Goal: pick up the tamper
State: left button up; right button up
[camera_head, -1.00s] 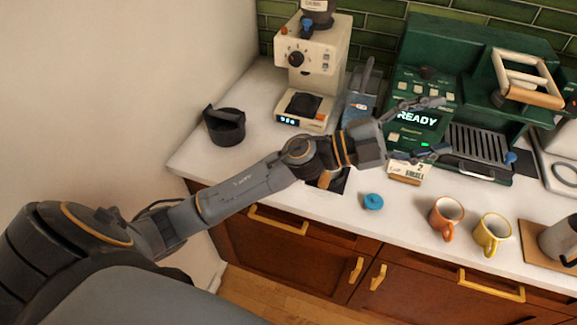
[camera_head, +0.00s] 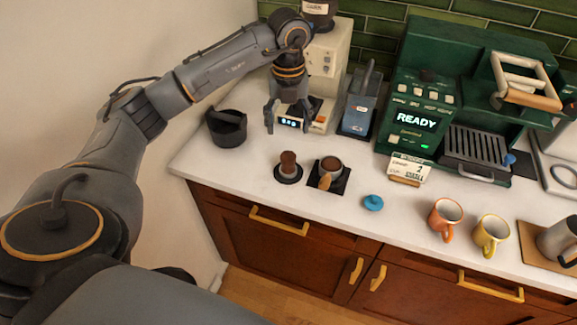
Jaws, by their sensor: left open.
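The tamper (camera_head: 288,163) stands upright on a small round black base near the counter's front edge. It has a brown handle and a lighter metal lower part. My left gripper (camera_head: 288,126) points down with its fingers spread and nothing between them. It is above and behind the tamper, in front of the cream grinder, and apart from the tamper. My right gripper is not in view.
A black knock bin (camera_head: 227,129) stands to the left. A blue round item (camera_head: 373,202), an orange mug (camera_head: 444,219) and a yellow mug (camera_head: 491,235) are farther right.

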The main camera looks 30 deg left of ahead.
pick_arm(q)
jog(key=p, duration=0.1)
send_over(288, 155)
notch_tip(288, 155, down, 6)
jog(key=shift+d+r, duration=0.1)
jog(key=shift+f+p, duration=0.35)
jog(key=shift+p, duration=0.2)
notch_tip(288, 155, down, 4)
jog(key=shift+r+p, duration=0.15)
jog(key=shift+p, duration=0.85)
jog(key=shift+f, duration=0.5)
jog(key=shift+r, duration=0.1)
jog(key=c, duration=1.3)
jog(key=shift+o, duration=0.2)
